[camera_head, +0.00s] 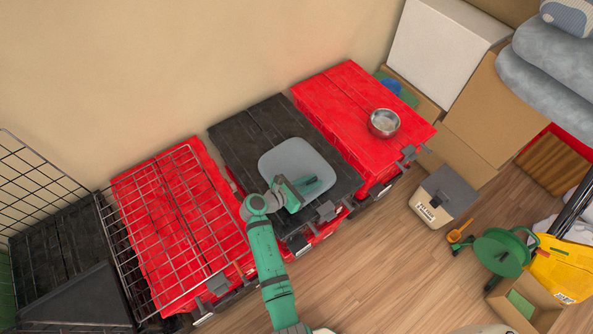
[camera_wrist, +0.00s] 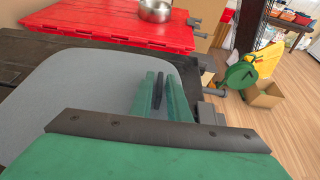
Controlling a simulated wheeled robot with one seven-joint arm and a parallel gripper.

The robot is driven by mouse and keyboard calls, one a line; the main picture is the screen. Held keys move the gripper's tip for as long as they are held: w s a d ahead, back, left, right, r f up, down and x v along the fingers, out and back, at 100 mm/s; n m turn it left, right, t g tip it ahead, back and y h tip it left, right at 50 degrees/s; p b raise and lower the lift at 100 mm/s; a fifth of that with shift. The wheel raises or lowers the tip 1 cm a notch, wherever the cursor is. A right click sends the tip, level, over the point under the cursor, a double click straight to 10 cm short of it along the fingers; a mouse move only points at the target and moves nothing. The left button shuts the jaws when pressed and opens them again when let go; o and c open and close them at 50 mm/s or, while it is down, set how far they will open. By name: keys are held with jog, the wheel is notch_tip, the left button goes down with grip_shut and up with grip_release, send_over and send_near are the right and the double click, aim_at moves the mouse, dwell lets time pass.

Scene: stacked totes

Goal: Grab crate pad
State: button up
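The crate pad (camera_head: 275,160) is a flat grey pad with rounded corners, lying on a black tote lid. It also fills much of the left of the wrist view (camera_wrist: 60,95). My gripper (camera_head: 318,184) is over the right part of the pad, close to its surface. In the wrist view the green fingers with dark inner faces (camera_wrist: 160,95) stand close together over the pad. I cannot tell whether they are open or shut, or whether they touch the pad, whose part beneath them is hidden.
A red tote (camera_head: 330,95) with a metal bowl (camera_head: 384,123) stands right of the black tote (camera_head: 235,135). Another red tote (camera_head: 150,195) and a wire crate (camera_head: 25,175) are on the left. A lidded bin (camera_head: 440,195) and cardboard boxes (camera_head: 490,110) stand at right. Wood floor (camera_head: 390,270) is clear in front.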

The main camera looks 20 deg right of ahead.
jog(key=c, duration=0.4)
jog(key=shift+r, duration=0.1)
